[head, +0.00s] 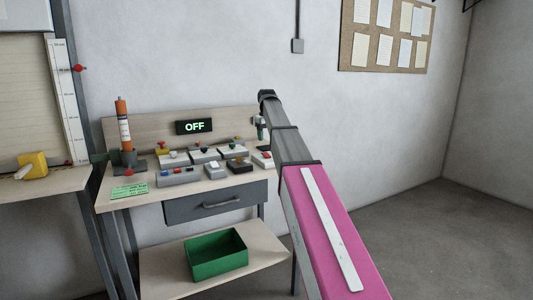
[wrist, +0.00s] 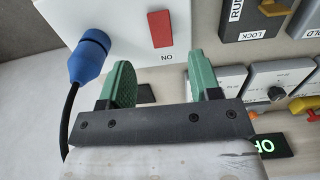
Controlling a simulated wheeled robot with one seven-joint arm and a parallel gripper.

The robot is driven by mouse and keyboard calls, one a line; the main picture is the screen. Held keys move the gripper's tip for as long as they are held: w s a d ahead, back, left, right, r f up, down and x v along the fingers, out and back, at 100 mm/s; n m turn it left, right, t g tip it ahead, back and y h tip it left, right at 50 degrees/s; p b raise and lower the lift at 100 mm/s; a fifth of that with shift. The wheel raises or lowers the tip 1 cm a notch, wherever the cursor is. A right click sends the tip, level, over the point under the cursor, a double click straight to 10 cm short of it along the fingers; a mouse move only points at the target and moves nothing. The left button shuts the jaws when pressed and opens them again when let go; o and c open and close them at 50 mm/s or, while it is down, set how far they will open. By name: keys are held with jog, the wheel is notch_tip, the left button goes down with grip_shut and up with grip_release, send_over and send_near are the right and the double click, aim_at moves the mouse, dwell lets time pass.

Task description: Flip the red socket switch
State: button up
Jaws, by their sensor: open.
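The red socket switch (wrist: 161,29) is a red rocker on a white box (wrist: 120,18) at the top of the wrist view, with lettering beside it that appears upside down. A blue plug (wrist: 89,57) with a black cable sits at the box's left corner. My gripper (wrist: 160,64) is open, its two green fingers apart and empty. The fingertips point toward the switch's lettered end, and no contact shows. In the head view my gripper (head: 261,130) hangs over the bench's right end, above a pale box (head: 262,160) with a small red part.
Several other switch boxes (head: 179,176) stand close to the left on the bench. An OFF display (head: 194,127) is on the back panel. An orange cylinder (head: 123,128) stands at the bench's left, and a green bin (head: 217,260) sits on the lower shelf. Open floor lies right.

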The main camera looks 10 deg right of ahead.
aim_at(267, 155)
notch_tip(267, 155, down, 8)
jog(key=shift+f, duration=0.1)
dwell(0.4)
